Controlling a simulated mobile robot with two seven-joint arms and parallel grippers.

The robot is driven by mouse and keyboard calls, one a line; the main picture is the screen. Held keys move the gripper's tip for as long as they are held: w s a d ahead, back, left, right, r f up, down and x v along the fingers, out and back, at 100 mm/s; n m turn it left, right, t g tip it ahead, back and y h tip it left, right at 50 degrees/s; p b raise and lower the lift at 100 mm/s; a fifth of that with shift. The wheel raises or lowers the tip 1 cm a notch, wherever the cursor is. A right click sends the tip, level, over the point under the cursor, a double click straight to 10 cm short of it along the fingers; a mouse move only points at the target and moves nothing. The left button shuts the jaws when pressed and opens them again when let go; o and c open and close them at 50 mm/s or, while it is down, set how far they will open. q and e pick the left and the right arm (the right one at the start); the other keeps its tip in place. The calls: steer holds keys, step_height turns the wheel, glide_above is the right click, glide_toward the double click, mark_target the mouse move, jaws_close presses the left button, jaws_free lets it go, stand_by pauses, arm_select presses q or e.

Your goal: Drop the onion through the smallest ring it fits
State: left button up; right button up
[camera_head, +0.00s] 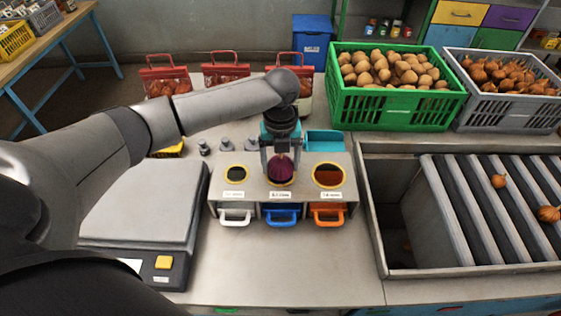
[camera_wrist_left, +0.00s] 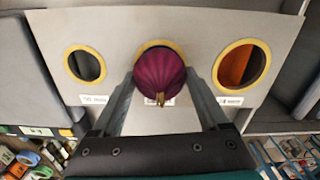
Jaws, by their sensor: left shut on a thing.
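My left gripper (camera_head: 281,152) is shut on a purple-red onion (camera_head: 281,168) and holds it at the middle ring of the grey sizing box (camera_head: 222,208). In the left wrist view the onion (camera_wrist_left: 160,78) covers most of the middle ring (camera_wrist_left: 140,52); I cannot tell whether it touches the ring. The left ring (camera_head: 236,174) is the smallest-looking, and the right ring (camera_head: 328,175) is the largest-looking. Both stand empty. Below the rings are a white drawer (camera_head: 236,217), a blue drawer (camera_head: 282,214) and an orange drawer (camera_head: 328,214). My right gripper is not in view.
A scale (camera_head: 140,215) stands left of the box. A roller tray (camera_head: 400,270) with two brown onions is at the right. A green crate (camera_head: 400,108) of potatoes and a grey crate (camera_head: 500,115) of onions stand behind. The front tabletop is clear.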

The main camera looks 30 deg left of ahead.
mark_target(281, 156)
arm_select(q)
steer(key=o, duration=1.5)
step_height(281, 156, up, 15)
steer(key=shift+r, duration=0.15)
